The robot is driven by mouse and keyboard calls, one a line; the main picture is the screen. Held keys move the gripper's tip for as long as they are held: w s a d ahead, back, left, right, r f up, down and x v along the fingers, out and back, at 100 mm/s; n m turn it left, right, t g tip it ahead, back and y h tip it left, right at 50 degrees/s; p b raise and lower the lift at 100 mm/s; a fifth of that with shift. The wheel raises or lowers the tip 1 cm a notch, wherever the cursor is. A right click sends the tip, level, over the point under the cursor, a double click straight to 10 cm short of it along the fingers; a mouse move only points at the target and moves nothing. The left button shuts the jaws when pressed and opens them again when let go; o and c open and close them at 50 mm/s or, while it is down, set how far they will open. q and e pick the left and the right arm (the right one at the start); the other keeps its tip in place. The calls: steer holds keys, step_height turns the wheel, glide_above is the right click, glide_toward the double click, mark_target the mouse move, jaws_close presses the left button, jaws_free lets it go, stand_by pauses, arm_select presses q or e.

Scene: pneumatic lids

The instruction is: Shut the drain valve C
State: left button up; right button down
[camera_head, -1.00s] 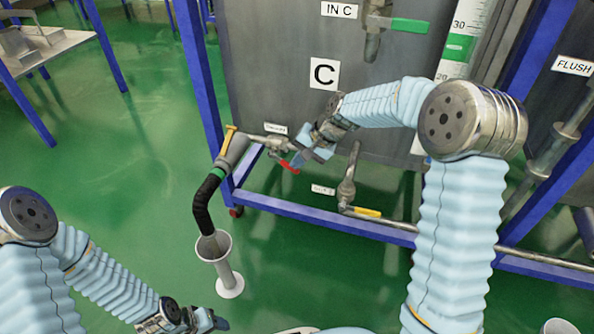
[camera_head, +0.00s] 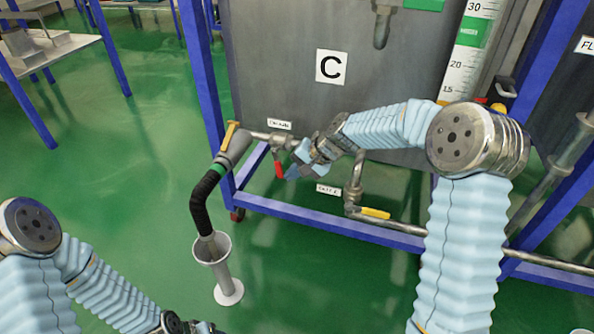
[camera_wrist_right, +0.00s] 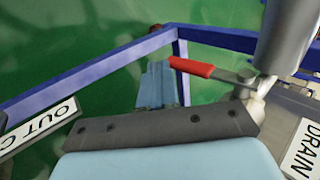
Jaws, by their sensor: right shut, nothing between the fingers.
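The drain valve's red handle (camera_head: 279,169) hangs almost straight down, across the short pipe (camera_head: 262,136) below the C plate (camera_head: 331,67). The DRAIN label (camera_head: 279,124) is just above the valve. My right gripper (camera_head: 292,172) is shut and empty, just right of the handle. In the right wrist view the red handle (camera_wrist_right: 192,67) ends close beside the blue fingertips (camera_wrist_right: 157,85); I cannot tell whether they touch. My left gripper (camera_head: 206,328) is at the bottom edge, mostly cut off, its jaws unclear.
A black hose (camera_head: 203,205) runs from the drain pipe into a grey funnel stand (camera_head: 225,270). An outlet valve with a yellow handle (camera_head: 376,213) is at lower right. The blue frame (camera_head: 330,223) crosses below. Green floor at left is open.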

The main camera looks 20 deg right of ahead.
steer(key=shift+w+a+f, duration=0.25)
steer(key=shift+a+f, duration=0.1)
steer(key=shift+a, duration=0.05)
stand_by(0.6)
steer(key=p+v, duration=0.2)
steer(key=v, duration=1.1)
steer(key=shift+r+p, duration=0.3)
steer(key=shift+p, duration=0.05)
steer(key=shift+d, duration=0.15)
